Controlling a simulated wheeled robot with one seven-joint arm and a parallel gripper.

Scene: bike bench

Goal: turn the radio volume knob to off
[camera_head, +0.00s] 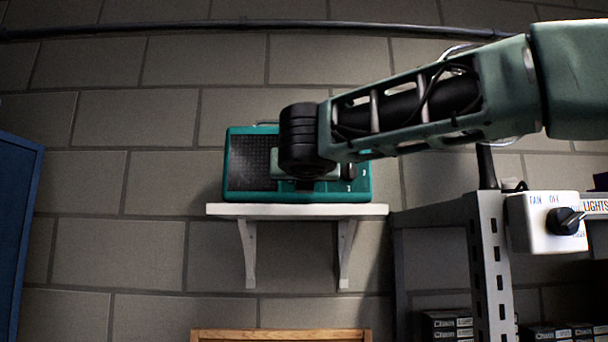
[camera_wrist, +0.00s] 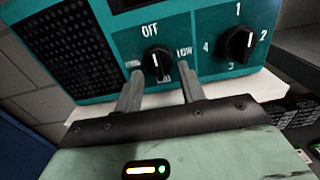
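The teal radio (camera_head: 240,187) stands on a white wall shelf, its right part hidden behind my arm in the head view. In the wrist view its front (camera_wrist: 200,20) shows a black knob (camera_wrist: 157,62) with "OFF" above it and "LOW" at its right; other labels are partly hidden. Its white line is about upright; I cannot tell which end points. A second black knob (camera_wrist: 238,44) has numbers 1 to 4 around it. My gripper (camera_wrist: 160,76) is open, its fingertips apart at either side of the OFF-labelled knob. I cannot tell whether they touch it.
The white shelf (camera_head: 297,210) sits on two brackets against a block wall. A grey metal rack (camera_head: 490,260) stands at the right, with a white fan and lights switch box (camera_head: 530,240). A blue panel (camera_head: 15,230) is at the far left. A wooden edge (camera_head: 280,335) lies below.

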